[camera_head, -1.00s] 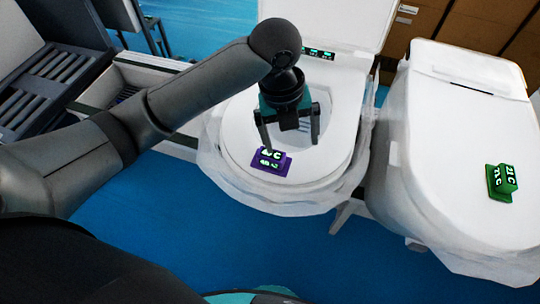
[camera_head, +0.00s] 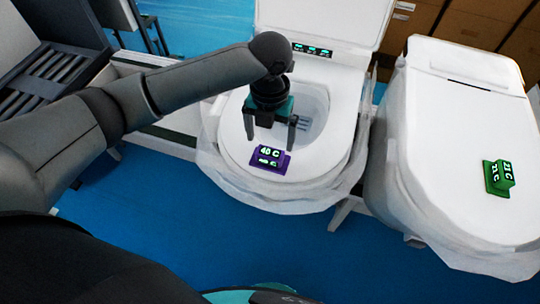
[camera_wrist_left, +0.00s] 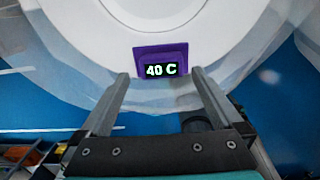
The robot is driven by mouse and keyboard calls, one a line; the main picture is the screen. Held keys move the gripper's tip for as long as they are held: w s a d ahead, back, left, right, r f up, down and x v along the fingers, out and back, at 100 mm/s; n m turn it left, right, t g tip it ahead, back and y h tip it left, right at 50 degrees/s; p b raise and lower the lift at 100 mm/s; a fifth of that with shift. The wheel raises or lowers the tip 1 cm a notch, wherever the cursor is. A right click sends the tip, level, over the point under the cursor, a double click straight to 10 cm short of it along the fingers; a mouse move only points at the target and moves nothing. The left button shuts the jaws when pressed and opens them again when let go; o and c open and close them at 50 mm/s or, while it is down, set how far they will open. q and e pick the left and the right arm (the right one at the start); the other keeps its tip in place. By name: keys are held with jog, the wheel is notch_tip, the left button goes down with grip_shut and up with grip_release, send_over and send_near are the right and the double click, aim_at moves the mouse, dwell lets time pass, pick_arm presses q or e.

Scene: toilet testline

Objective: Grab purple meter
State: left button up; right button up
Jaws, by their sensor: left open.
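The purple meter (camera_head: 269,159) sits on the front rim of the open toilet (camera_head: 312,165) in the head view. Its display reads 40 C. My left gripper (camera_head: 270,140) is open, just behind and above the meter, pointing down, with nothing between its fingers. In the left wrist view the purple meter (camera_wrist_left: 161,66) shows just beyond the fingertips of the left gripper (camera_wrist_left: 158,78), roughly centred between them. I cannot tell the exact height gap. My right gripper is not in view.
A green meter (camera_head: 499,177) sits on the closed lid of the second toilet (camera_head: 455,130) at right. The open toilet's raised lid (camera_head: 318,22) stands behind my gripper. A dark slatted rack (camera_head: 50,70) is at left. Blue floor (camera_head: 170,235) is clear in front.

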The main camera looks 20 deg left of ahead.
aim_at(270, 152)
pick_arm(q)
jog(key=f, duration=0.5)
jog(key=shift+s+d+f, duration=0.1)
jog(key=shift+s+f, duration=0.2)
jog(key=shift+f, duration=0.05)
jog(key=c, duration=1.3)
